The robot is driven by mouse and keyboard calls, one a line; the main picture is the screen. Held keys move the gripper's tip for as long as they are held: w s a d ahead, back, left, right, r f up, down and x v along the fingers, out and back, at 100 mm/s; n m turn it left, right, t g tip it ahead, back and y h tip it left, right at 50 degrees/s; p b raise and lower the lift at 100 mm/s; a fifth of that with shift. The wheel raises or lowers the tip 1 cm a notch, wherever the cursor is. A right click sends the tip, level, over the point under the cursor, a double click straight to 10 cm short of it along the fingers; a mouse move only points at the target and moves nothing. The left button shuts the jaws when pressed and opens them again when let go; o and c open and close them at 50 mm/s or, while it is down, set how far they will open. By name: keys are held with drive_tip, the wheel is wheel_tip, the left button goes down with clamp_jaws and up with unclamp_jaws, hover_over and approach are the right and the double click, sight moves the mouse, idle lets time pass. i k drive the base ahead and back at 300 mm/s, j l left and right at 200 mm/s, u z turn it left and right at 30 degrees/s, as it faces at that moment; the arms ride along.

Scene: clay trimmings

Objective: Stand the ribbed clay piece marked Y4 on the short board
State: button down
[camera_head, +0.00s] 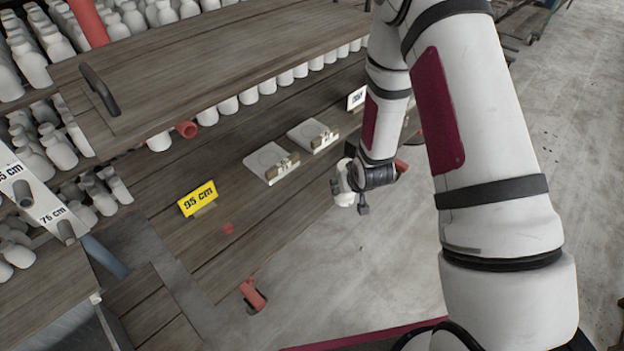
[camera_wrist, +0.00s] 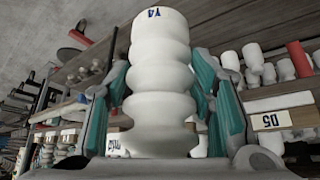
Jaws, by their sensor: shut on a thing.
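The ribbed white clay piece (camera_wrist: 160,85) fills the middle of the wrist view, with the mark Y4 near its top end in the picture. My gripper (camera_wrist: 160,95) is shut on it, a teal finger on each side. In the head view my gripper (camera_head: 346,185) is at the front side of the long wooden shelf, right of the white tiles. A pale shape shows at its end, too small to read there. Wooden boards show at an upper level (camera_head: 190,68) and a lower level (camera_head: 235,150); I cannot tell which one is the short board.
A yellow 95 cm sign (camera_head: 198,198) and two white tiles (camera_head: 270,163) (camera_head: 313,135) stand on the lower board. A 76 cm label (camera_head: 53,214) is at left. White bottles (camera_head: 60,150) crowd the shelves. Floor (camera_head: 350,270) at right is open.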

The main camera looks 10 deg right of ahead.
sight(42, 292)
drive_tip(key=k+j+u, duration=0.15)
drive_tip(key=j, duration=0.2)
drive_tip(key=k+j+u, duration=0.15)
drive_tip(key=j, duration=0.2)
drive_tip(key=j+u, duration=0.15)
drive_tip(key=j, duration=0.2)
drive_tip(key=k+j+u, duration=0.1)
drive_tip(key=j, duration=0.25)
drive_tip(key=j+u, duration=0.2)
drive_tip(key=j, duration=0.35)
drive_tip(key=i+j+u, duration=0.2)
drive_tip(key=j, duration=0.35)
drive_tip(key=j+u, duration=0.2)
drive_tip(key=j, duration=0.35)
drive_tip(key=i+j, duration=0.1)
drive_tip(key=i, duration=0.15)
